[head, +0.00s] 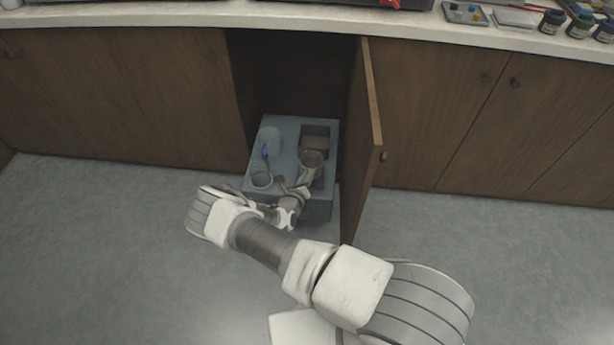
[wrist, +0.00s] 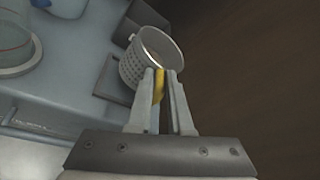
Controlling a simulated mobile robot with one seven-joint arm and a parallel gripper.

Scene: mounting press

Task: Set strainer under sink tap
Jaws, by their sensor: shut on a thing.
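The strainer (wrist: 150,55) is a grey perforated cup with a yellow handle (wrist: 158,86), seen in the wrist view. My gripper (wrist: 166,78) is shut on the yellow handle, with the cup just past the fingertips. In the head view the strainer (head: 313,159) is over the right part of a blue-grey unit inside an open cabinet, by a rectangular opening. My gripper (head: 305,181) is small there and partly hidden by my wrist. Whether the strainer touches the unit is unclear. No sink or tap can be made out.
The blue-grey unit (head: 285,130) also holds a clear container (head: 270,139) and a small cup (head: 261,180). An open wooden door (head: 364,140) stands close on the right. The cabinet wall is on the left and the counter (head: 200,14) above. The floor in front is clear.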

